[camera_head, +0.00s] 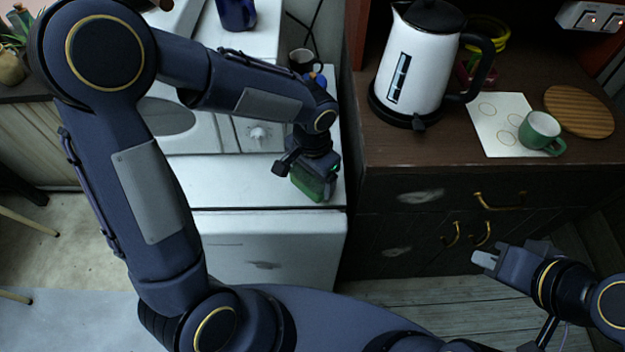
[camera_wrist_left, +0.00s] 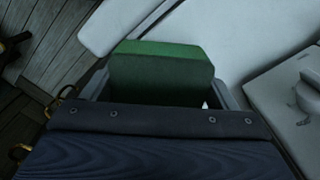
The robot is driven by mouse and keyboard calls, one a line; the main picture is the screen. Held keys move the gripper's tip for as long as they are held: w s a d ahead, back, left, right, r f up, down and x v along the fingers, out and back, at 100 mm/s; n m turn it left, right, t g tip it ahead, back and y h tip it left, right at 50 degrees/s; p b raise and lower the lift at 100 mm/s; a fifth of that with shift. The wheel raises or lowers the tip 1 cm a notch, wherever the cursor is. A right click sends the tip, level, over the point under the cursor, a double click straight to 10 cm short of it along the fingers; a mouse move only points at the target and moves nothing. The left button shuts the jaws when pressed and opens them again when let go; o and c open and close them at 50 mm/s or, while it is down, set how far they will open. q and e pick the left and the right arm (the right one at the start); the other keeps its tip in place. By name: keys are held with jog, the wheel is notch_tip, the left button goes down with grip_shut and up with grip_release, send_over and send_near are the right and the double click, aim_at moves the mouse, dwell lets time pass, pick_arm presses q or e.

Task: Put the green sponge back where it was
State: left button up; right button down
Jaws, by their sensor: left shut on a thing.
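The green sponge (camera_head: 308,184) is at the tip of my left gripper (camera_head: 312,172), over the front right part of the white counter by the sink. In the left wrist view the sponge (camera_wrist_left: 160,68) sits between the two fingers of my left gripper (camera_wrist_left: 165,92), which is shut on it. The lower part of the sponge is hidden there by the gripper body. I cannot tell whether the sponge touches the counter. My right gripper (camera_head: 487,259) is at the lower right, in front of the dark cabinet, away from the sponge. Its finger gap is not clear.
The white counter (camera_head: 240,195) has a sink (camera_head: 168,118) and a tap knob (camera_head: 258,134). A dark mug (camera_head: 303,60) and blue vase (camera_head: 236,14) stand behind. On the brown cabinet top are a white kettle (camera_head: 420,60), a green cup (camera_head: 541,132) and a round wooden board (camera_head: 580,110).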

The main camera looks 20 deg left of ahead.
aim_at(312, 183)
pick_arm(q)
jog(key=shift+w+f, duration=0.15)
jog(key=shift+f, duration=0.8)
jog(key=shift+w+f, duration=0.1)
jog(key=shift+f, duration=0.8)
